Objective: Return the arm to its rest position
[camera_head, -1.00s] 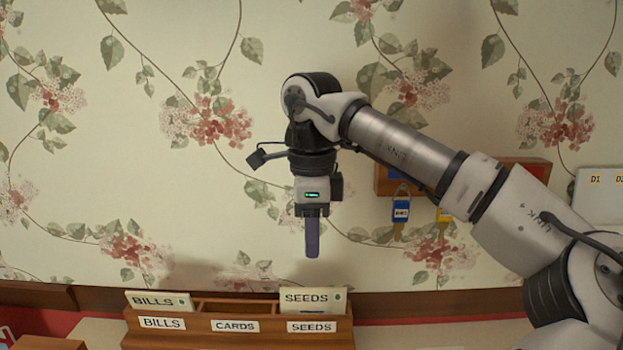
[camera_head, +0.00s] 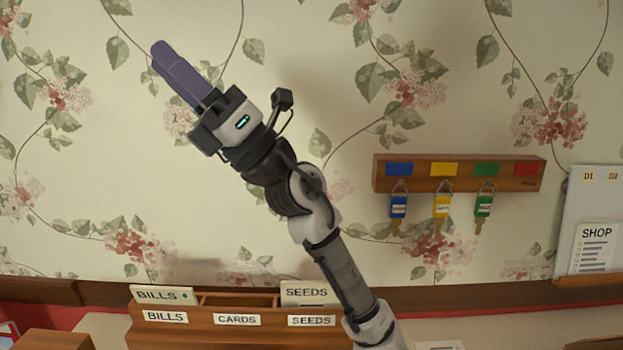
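My gripper (camera_head: 163,52) is raised high in front of the wallpaper, left of centre. Its purple-grey fingers point up and to the left, with no gap showing between them and nothing held. My arm (camera_head: 335,265) rises from the bottom edge and leans left toward the gripper, bent at the wrist joint. The gripper is well above the letter sorter and touches nothing that I can see.
A wooden letter sorter (camera_head: 185,337) with BILLS, CARDS and SEEDS labels stands below, partly behind my arm. A key rack (camera_head: 460,183) with blue (camera_head: 398,207), yellow (camera_head: 441,206) and green (camera_head: 484,206) tagged keys hangs right. A board (camera_head: 590,205) with a SHOP list is at far right.

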